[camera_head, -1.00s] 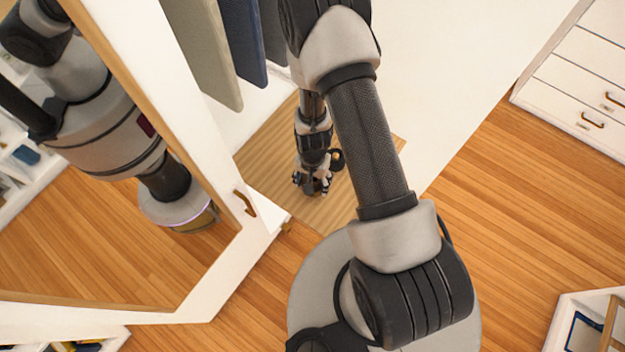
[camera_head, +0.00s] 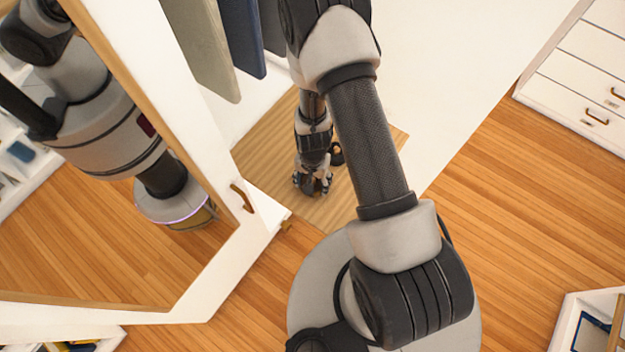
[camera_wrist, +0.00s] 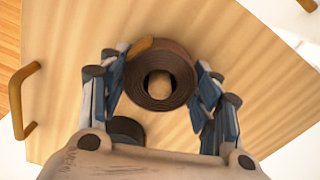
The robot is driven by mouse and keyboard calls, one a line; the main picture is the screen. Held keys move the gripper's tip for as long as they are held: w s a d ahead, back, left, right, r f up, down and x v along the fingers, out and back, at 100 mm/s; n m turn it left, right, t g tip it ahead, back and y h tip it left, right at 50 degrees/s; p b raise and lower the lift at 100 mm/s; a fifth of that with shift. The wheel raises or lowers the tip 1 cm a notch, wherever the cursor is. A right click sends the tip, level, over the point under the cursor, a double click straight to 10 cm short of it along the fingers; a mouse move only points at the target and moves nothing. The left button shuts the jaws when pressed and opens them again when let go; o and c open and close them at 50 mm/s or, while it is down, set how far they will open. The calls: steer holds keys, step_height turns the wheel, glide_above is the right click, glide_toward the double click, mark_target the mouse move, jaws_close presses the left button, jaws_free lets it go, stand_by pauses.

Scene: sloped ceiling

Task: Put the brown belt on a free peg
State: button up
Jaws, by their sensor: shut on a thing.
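The brown belt (camera_wrist: 172,102) is rolled into a coil with an open centre and shows in the wrist view. My gripper (camera_wrist: 158,76) has its fingers on both sides of the coil and is shut on it. In the head view my gripper (camera_head: 313,190) is low over the wooden board inside the wardrobe, and the belt cannot be made out there. No peg can be made out in either view.
A dark round object (camera_wrist: 127,131) lies close beside the belt. A mirrored door (camera_head: 236,212) stands open at the left. Hanging clothes (camera_head: 240,40) are above the wooden board (camera_head: 265,150). A white drawer unit (camera_head: 570,85) stands at the right.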

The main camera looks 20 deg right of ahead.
steer(key=o, duration=1.2)
steer(key=shift+r, duration=0.1)
step_height(320, 180, up, 12)
step_height(320, 180, up, 10)
steer(key=n+t, duration=0.1)
steer(key=n, duration=0.1)
glide_above(313, 179)
step_height(313, 179, up, 11)
steer(key=s+n+t, duration=0.1)
steer(key=s+n, duration=0.1)
steer(key=s+r+n+t, duration=0.1)
steer(key=s+r, duration=0.2)
steer(key=s, duration=0.1)
steer(key=s+r+n, duration=0.1)
steer(key=s+r, duration=0.3)
steer(key=s+r+n+t, duration=0.1)
steer(key=s+r, duration=0.3)
steer(key=s, duration=0.1)
steer(key=shift+r+n+t, duration=0.1)
steer(key=shift+n+t, duration=0.2)
steer(key=shift+n, duration=0.1)
